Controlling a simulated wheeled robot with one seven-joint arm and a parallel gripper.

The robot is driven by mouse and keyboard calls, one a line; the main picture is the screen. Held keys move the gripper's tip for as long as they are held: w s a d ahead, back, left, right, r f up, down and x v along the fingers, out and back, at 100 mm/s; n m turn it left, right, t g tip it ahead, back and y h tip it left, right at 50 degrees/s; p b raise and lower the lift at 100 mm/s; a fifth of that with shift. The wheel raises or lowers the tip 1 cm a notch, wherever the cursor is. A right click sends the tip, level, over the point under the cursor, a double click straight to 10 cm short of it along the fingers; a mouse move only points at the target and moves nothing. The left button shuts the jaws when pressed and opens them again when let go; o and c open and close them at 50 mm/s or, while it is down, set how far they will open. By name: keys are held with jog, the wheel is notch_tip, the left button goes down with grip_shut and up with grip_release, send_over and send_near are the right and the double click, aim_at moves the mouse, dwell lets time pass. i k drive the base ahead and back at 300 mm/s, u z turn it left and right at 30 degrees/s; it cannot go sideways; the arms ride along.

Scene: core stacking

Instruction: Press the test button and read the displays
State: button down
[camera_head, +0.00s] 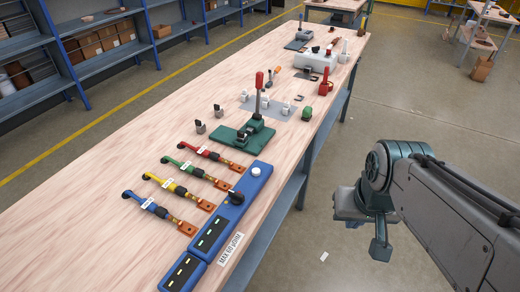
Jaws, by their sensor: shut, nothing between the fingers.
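A blue test box (233,216) lies along the right edge of the wooden workbench. A pale round button (256,171) sits on its far end, with a black knob (236,197) nearer. Two dark displays, one farther (212,235) and one nearer (184,272), show short lit marks too small to read. Red (203,152), green (183,164), yellow (173,187) and blue (153,206) cables with copper lugs lie left of the box. My gripper (380,249) hangs over the floor right of the bench, shut and empty, well apart from the button.
A white label (230,249) beside the box appears to read "MAX 50 µOHM". A green hand press (243,136) with a red-topped lever stands beyond the cables. Farther back are small parts and a white case (316,61). Blue shelves (75,42) stand left.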

aim_at(256, 171)
jog(key=k, duration=1.3)
jog(key=u, duration=0.45)
jog(key=i, duration=0.95)
jog(key=u, duration=0.55)
